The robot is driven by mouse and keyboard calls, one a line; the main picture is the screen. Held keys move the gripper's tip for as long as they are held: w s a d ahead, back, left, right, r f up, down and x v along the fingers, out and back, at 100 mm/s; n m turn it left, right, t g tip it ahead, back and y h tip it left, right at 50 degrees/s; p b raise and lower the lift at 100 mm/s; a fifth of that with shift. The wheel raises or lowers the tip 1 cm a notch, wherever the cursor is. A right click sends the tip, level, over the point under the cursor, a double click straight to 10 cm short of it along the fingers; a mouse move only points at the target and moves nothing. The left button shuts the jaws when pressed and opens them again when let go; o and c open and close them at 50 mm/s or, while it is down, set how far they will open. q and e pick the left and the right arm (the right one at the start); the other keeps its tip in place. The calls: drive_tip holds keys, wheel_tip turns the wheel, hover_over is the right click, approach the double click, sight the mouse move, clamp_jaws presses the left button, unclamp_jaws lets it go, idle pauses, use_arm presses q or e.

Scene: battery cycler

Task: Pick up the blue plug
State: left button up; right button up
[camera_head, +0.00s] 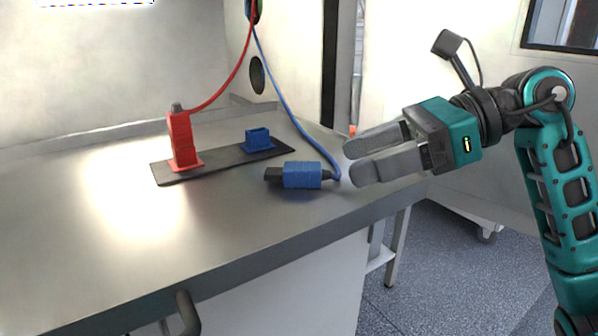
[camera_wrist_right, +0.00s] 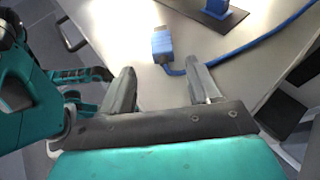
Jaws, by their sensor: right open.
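The blue plug (camera_head: 302,175) lies on its side on the metal table, with its dark end to the left and its blue cable leaving from the right. My right gripper (camera_head: 351,162) is open and empty, just right of the plug with its fingers pointing left. In the right wrist view the plug (camera_wrist_right: 163,46) lies beyond the gap between the open fingers (camera_wrist_right: 164,75), apart from both. The left gripper is in neither view.
A dark plate (camera_head: 218,164) behind the plug carries an empty blue socket (camera_head: 258,139) and an upright red plug (camera_head: 181,142) with a red cable. The blue cable (camera_head: 290,105) rises to the wall. The table's left and front are clear.

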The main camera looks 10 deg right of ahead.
sight(318, 166)
drive_tip(key=shift+w+r+x, duration=0.1)
drive_tip(key=shift+r+x, duration=0.05)
drive_tip(key=shift+x, duration=1.2)
drive_tip(key=shift+w+r+x, duration=0.15)
drive_tip(key=shift+x, duration=1.2)
drive_tip(key=shift+c, duration=0.3)
clamp_jaws()
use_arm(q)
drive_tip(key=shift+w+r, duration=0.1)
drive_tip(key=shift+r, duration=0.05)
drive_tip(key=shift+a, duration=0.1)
use_arm(e)
drive_tip(key=shift+r, duration=0.1)
use_arm(q)
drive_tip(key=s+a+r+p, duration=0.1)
drive_tip(key=p, duration=0.3)
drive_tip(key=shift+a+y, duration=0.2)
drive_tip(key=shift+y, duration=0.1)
use_arm(e)
wheel_tip(318, 166, up, 20)
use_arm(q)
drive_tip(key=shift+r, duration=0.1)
